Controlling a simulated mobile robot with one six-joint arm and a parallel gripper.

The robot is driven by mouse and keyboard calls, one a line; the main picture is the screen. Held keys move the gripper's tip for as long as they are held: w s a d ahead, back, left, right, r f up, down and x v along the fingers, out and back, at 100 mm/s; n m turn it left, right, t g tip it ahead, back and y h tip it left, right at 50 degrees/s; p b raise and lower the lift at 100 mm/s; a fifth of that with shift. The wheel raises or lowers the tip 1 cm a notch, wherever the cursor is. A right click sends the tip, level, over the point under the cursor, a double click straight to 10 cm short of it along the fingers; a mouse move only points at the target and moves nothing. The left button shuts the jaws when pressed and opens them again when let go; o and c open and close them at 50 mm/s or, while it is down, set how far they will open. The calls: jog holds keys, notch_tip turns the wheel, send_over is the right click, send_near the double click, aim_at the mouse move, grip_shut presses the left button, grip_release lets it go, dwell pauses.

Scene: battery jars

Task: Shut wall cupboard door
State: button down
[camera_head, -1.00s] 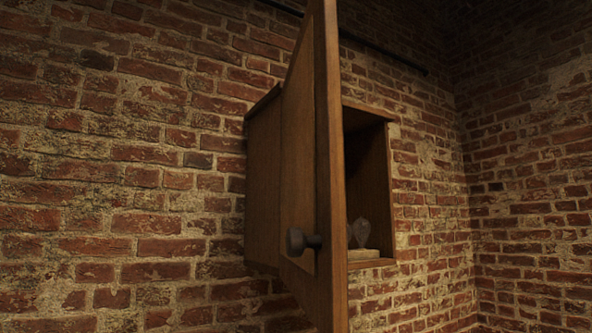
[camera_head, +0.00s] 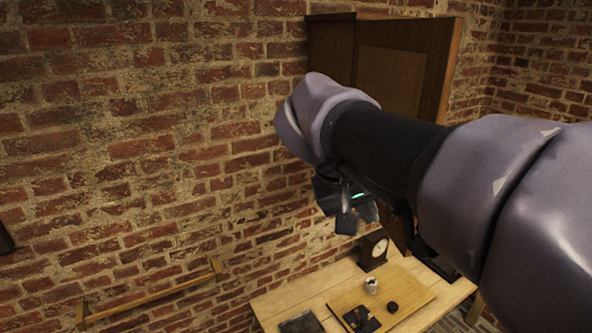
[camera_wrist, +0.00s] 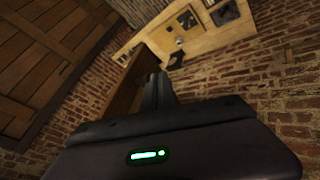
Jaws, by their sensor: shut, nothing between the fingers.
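The brown wooden wall cupboard (camera_head: 329,55) hangs on the brick wall at the top of the head view. Its panelled door (camera_head: 392,85) stands out from the cupboard's front, seemingly open. My arm crosses in front of the door's lower part, and the knob is hidden. My gripper (camera_head: 356,216) hangs below the arm, pointing down, left of and below the visible door. In the wrist view my gripper (camera_wrist: 158,85) is shut and empty, close to a brown wooden face that may be part of the cupboard. Contact cannot be told.
A pale workbench (camera_head: 275,300) stands below, with a small clock (camera_head: 374,250), a board (camera_head: 410,290) and small items. A wooden rail (camera_head: 150,302) is fixed to the wall at lower left. The wall left of the cupboard is clear.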

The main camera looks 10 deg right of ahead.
aim_at(401, 234)
jog(key=w+d+f, duration=0.1)
jog(key=d+f, duration=0.1)
jog(key=w+d+f+p, duration=0.1)
jog(key=d+f, duration=0.1)
jog(key=d, duration=0.1)
jog(key=w+d+f, duration=0.1)
jog(key=d+f, duration=0.2)
jog(key=shift+w+d+p, duration=0.15)
jog(key=shift+d+p, duration=0.05)
jog(key=shift+p, duration=0.1)
jog(key=shift+d, duration=0.15)
